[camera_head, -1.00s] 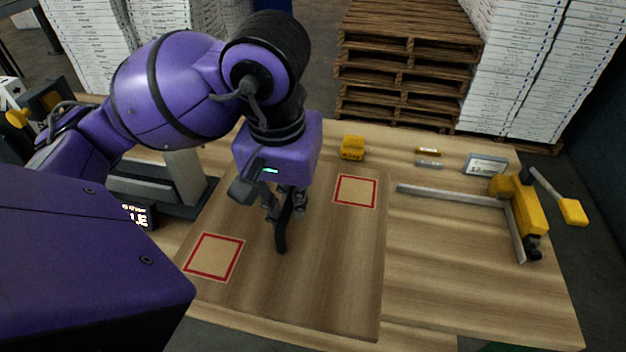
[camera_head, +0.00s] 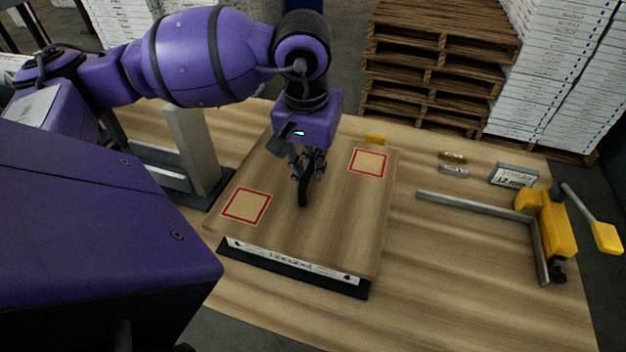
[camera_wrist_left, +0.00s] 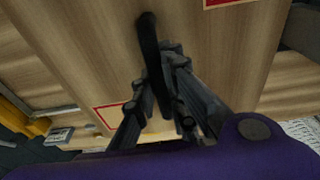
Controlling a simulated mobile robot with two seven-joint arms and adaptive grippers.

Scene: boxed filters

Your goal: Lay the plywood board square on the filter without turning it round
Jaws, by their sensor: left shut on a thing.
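The plywood board (camera_head: 345,222) has two red-outlined squares on top and a black upright handle (camera_head: 303,192) in its middle. My left gripper (camera_head: 307,168) is shut on that handle; the wrist view also shows the gripper (camera_wrist_left: 160,95) on the handle, with the board (camera_wrist_left: 90,60) behind it. The board lies flat over the white filter (camera_head: 290,262), whose printed front side shows below the board's front edge. The rest of the filter is hidden. I cannot tell whether board and filter touch. My right gripper is not in view.
A dark base (camera_head: 330,284) shows under the filter. A grey metal post (camera_head: 190,145) stands close at the left. A yellow block (camera_head: 375,139) is partly hidden behind the board. A yellow tool with metal rails (camera_head: 555,225) lies right. Bare table (camera_head: 440,265) is free between.

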